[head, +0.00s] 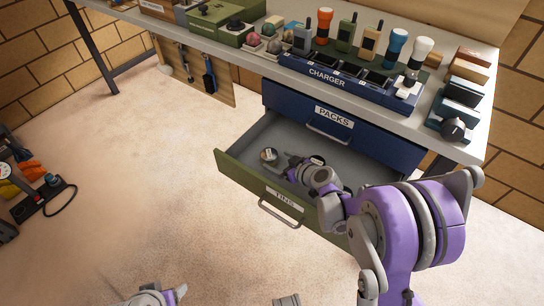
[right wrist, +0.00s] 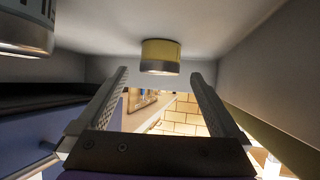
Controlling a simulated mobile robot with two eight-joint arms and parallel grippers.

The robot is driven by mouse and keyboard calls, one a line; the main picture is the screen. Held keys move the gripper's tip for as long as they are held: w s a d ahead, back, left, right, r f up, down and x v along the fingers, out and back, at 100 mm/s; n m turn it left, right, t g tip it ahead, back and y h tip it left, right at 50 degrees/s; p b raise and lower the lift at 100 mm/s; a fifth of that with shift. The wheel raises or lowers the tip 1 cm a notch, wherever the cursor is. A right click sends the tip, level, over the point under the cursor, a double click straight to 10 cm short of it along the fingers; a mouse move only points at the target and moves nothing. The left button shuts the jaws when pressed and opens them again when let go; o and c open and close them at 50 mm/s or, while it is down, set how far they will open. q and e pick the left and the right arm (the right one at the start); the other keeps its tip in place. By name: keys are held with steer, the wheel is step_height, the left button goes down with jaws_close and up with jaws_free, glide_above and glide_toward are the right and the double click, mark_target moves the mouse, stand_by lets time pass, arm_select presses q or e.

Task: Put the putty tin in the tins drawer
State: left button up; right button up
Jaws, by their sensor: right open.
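The tins drawer (head: 232,172), with a green front labelled TINS, is pulled open below the bench. A small round tin (head: 269,154) stands on its grey floor near the left side. My right gripper (head: 291,166) is inside the drawer, just right of this tin, open and empty. In the right wrist view, which looks upside down, a yellow-banded metal tin (right wrist: 160,52) stands beyond and between the open fingers, apart from them. A second tin (head: 317,159) is partly hidden behind my gripper. I cannot read which is putty. Grey and purple parts of my left arm show at the bottom edge; its jaws are unclear.
The closed blue PACKS drawer (head: 385,146) is right above the open one. The bench top holds a charger (head: 325,78) with radios and torches, a green case (head: 222,22) and a dark boxy device with a knob (head: 455,124). The floor left of the drawer is clear.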

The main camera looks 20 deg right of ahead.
steer(key=p+v, duration=0.1)
steer(key=v, duration=0.4)
steer(key=shift+s+d+r, duration=0.1)
steer(key=shift+s+r, duration=0.05)
steer(key=shift+s, duration=0.15)
stand_by(0.8)
